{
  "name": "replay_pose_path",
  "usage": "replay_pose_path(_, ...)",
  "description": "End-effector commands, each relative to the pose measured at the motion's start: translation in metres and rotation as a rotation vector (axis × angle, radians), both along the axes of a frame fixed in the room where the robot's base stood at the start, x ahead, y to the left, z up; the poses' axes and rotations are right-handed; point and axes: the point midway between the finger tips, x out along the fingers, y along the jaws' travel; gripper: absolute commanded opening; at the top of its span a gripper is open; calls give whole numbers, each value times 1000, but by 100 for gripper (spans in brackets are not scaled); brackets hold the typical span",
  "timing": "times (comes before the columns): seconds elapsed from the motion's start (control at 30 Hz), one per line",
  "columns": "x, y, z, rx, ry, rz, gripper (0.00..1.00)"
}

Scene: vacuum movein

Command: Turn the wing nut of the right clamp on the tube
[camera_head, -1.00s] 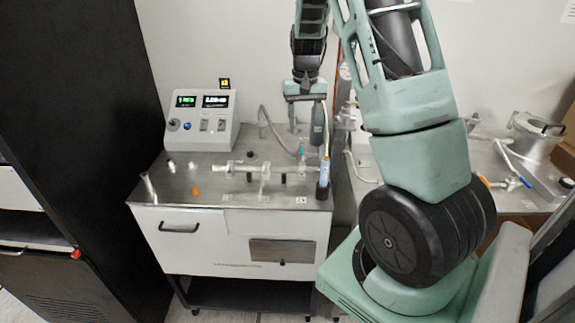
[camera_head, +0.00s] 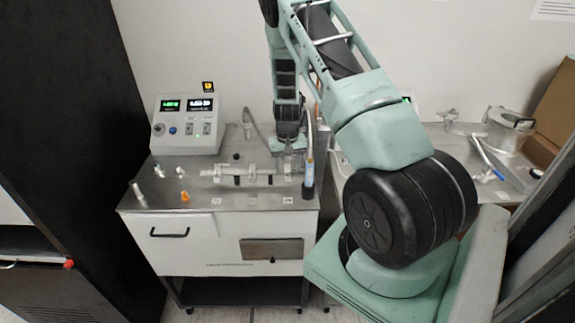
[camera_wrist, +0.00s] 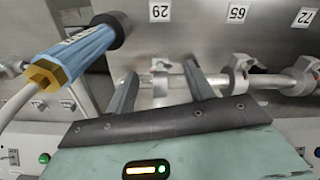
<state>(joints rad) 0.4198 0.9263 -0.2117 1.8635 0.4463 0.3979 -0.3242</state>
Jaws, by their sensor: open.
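The clear tube (camera_head: 262,172) lies level in clamps over the steel bench top. In the head view my gripper (camera_head: 288,158) is lowered over its right end, and the arm partly hides that end. In the wrist view my gripper (camera_wrist: 162,80) is open, its two dark fingers reaching across the tube (camera_wrist: 275,81). A pale fitting (camera_wrist: 160,86) shows between the fingers; I cannot tell if it is the right clamp's wing nut or whether the fingers touch it. A grey clamp (camera_wrist: 238,72) sits on the tube just right of the fingers, with another (camera_wrist: 305,70) farther right.
A blue cylinder with a brass nut (camera_wrist: 42,75) and dark end stands close left of the fingers; in the head view it is the upright blue tool (camera_head: 309,172). A display box (camera_head: 187,124) stands back left. Small parts lie on the bench's left, including an orange one (camera_head: 185,197).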

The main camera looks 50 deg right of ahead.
Motion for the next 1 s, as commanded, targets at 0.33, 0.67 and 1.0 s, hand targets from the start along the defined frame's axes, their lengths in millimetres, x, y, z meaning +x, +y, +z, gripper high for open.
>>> replay_pose_path(0.33,0,1,-14,1,-1,-1,53)
replay_pose_path(0.67,0,1,-14,1,-1,-1,8)
replay_pose_path(1.0,0,0,-16,-1,-2,-130,8)
